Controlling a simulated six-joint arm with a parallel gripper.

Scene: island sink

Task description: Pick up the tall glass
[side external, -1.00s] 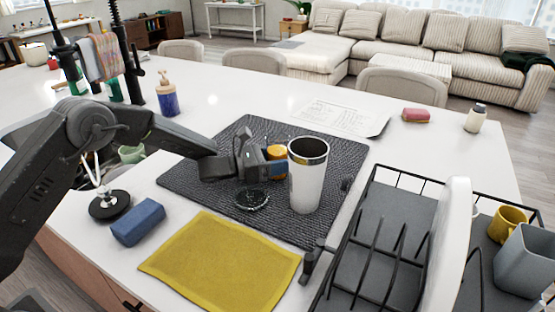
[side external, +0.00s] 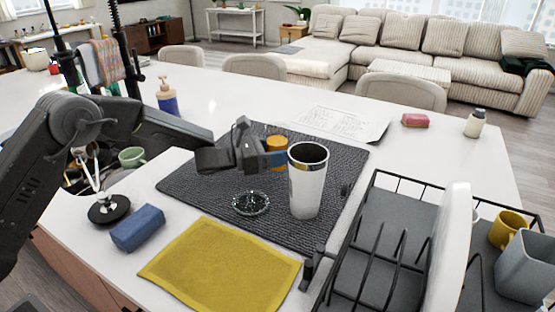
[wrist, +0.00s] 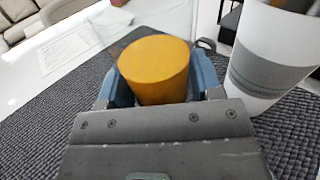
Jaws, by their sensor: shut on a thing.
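The tall glass (wrist: 112,40) is clear, with an orange fill that has a flat round top. In the wrist view it stands between my two blue fingers, its clear wall spreading beyond the orange. My gripper (wrist: 157,88) is shut on it. In the side external view the orange part of the glass (side external: 277,146) shows beside my gripper (side external: 277,160), over the dark mat (side external: 195,188). The base of the glass is hidden behind my gripper and the white tumbler, so I cannot tell its distance from the mat.
A white steel-rimmed tumbler (side external: 307,190) stands close to the right of my gripper. A small clear glass dish (side external: 251,203) lies in front. A yellow cloth (side external: 220,264), blue sponge (side external: 138,228) and black dish rack (side external: 390,240) are nearer.

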